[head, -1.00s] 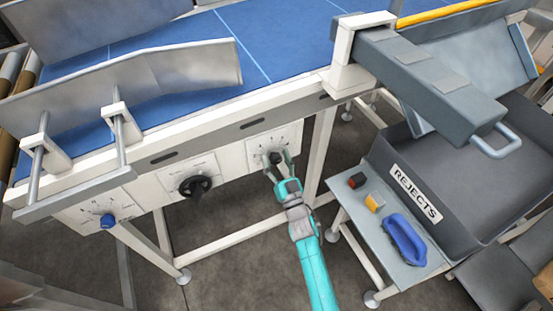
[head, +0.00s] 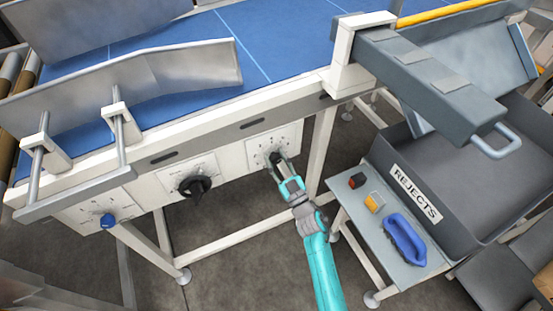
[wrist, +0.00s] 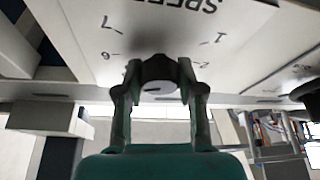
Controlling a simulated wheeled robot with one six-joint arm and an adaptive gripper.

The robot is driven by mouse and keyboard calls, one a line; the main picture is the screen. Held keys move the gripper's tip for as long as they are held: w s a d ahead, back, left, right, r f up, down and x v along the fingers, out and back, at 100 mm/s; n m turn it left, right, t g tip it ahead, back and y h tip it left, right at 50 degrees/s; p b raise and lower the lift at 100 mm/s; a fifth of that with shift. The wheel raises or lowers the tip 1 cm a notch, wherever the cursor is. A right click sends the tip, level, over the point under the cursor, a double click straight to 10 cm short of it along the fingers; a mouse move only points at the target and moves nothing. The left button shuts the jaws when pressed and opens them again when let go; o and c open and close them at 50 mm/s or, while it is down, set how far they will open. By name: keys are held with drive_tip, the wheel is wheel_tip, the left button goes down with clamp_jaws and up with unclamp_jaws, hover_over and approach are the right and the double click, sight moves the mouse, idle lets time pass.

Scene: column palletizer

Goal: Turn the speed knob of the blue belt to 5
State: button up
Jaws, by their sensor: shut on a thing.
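The speed knob (head: 275,157) is a small dark round knob on a white dial plate on the front of the blue belt's (head: 190,55) frame. In the wrist view the knob (wrist: 158,76) shows grey, below upside-down "SPEED" lettering and printed numbers, with 6 and 7 at left and 1 and 2 at right. My gripper (wrist: 160,80) has one finger on each side of the knob and is shut on it. It also shows in the head view (head: 281,161). A short dark mark shows on the knob's face, but I cannot tell which number the knob points to.
A large black knob (head: 194,187) and a blue knob (head: 108,220) sit further left on the same frame. A small shelf (head: 392,258) at right holds a blue object (head: 404,239), and the dark REJECTS bin (head: 450,180) stands beside it.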

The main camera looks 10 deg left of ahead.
drive_tip(key=shift+n+g+y, duration=0.4)
drive_tip(key=shift+n+g, duration=0.15)
drive_tip(key=shift+n, duration=0.8)
drive_tip(key=shift+n+g+y, duration=0.4)
drive_tip(key=shift+n+g, duration=0.15)
drive_tip(key=shift+n, duration=0.8)
drive_tip(key=o, duration=1.2)
drive_tip(key=shift+c, duration=0.2)
drive_tip(key=shift+s+d, duration=0.1)
drive_tip(key=v, duration=1.1)
drive_tip(key=shift+s+d+f, duration=0.15)
drive_tip(key=shift+s+d, duration=0.05)
drive_tip(key=shift+d, duration=0.05)
